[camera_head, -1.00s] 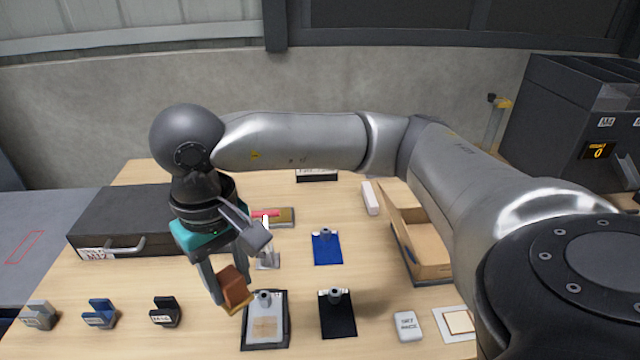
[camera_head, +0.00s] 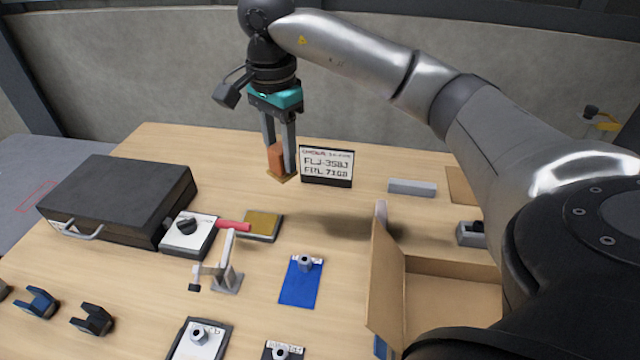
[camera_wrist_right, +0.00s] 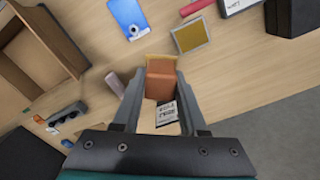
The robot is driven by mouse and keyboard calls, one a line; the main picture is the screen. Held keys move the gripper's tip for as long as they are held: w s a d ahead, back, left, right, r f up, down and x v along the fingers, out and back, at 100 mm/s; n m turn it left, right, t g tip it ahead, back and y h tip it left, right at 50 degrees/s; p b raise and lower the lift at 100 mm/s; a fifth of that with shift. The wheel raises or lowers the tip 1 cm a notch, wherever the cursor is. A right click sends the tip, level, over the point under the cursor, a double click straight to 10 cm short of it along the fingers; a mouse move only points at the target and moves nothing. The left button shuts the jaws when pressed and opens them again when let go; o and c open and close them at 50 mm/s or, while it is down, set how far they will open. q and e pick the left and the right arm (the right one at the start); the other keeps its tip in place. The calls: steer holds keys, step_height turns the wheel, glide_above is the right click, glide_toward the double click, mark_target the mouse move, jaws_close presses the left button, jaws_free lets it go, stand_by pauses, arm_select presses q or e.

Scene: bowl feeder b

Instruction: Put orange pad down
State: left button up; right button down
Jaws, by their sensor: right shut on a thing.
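My right gripper (camera_head: 281,150) is shut on the orange pad (camera_head: 276,158), a small orange-brown block with a flat tan underside. It holds the pad at the back of the table, just left of a small sign. In the right wrist view the pad (camera_wrist_right: 160,80) sits between the two fingers of the gripper (camera_wrist_right: 158,90). The pad appears a little above the table; the exact gap cannot be told. My left gripper is not in view.
The sign (camera_head: 326,166) stands close to the pad. A yellow-topped plate (camera_head: 263,225), a red-handled part, a grey stand (camera_head: 228,275) and a blue clipboard (camera_head: 300,285) lie in front. A black case (camera_head: 120,200) is left, an open cardboard box (camera_head: 450,300) right. Bare wood lies left of the pad.

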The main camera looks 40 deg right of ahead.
steer(key=w+d+m+b, duration=0.1)
steer(key=d+m, duration=0.8)
steer(key=m, duration=0.2)
steer(key=shift+m, duration=0.3)
step_height(320, 180, down, 16)
steer(key=b, duration=0.4)
steer(key=shift+d+f, duration=0.15)
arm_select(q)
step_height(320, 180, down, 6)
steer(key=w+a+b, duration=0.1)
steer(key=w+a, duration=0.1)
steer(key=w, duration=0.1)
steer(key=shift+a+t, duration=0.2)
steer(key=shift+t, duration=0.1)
arm_select(e)
steer(key=shift+f, duration=1.8)
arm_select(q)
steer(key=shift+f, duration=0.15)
arm_select(e)
steer(key=shift+f, duration=0.1)
steer(key=shift+c, duration=2.2)
jaws_free()
